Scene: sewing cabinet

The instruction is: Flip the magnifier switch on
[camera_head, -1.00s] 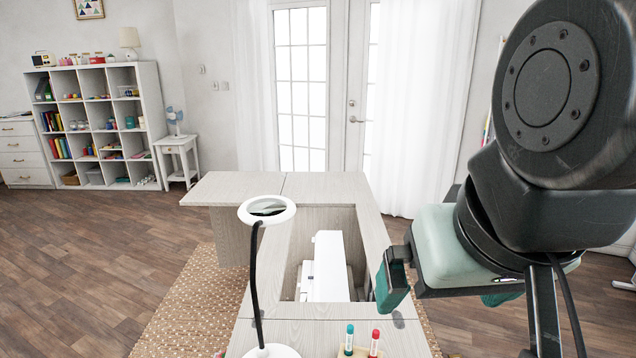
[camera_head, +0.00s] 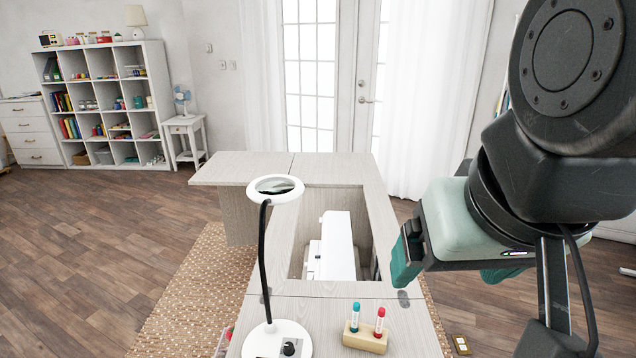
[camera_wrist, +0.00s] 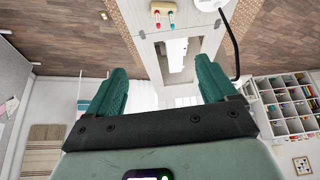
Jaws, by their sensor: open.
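The magnifier (camera_head: 275,189) is a white ring lens on a black bent neck, standing on a white base (camera_head: 304,339) at the front left of the cabinet top. A small dark knob, seemingly its switch (camera_head: 289,347), sits on the base near the bottom edge of the head view. I cannot tell its setting. In the wrist view, the base (camera_wrist: 208,4) is partly cut off at the top edge. My gripper (camera_head: 450,262) is to the right of the cabinet, apart from the magnifier. In the wrist view, its green fingers (camera_wrist: 160,88) are spread with nothing between them.
A wooden block (camera_head: 364,341) with two capped tubes, teal and red, stands right of the lamp base. A white sewing machine (camera_head: 335,245) sits in the cabinet's recess. The cabinet top (camera_head: 240,166) is otherwise mostly clear. Shelves (camera_head: 105,100) stand far back left.

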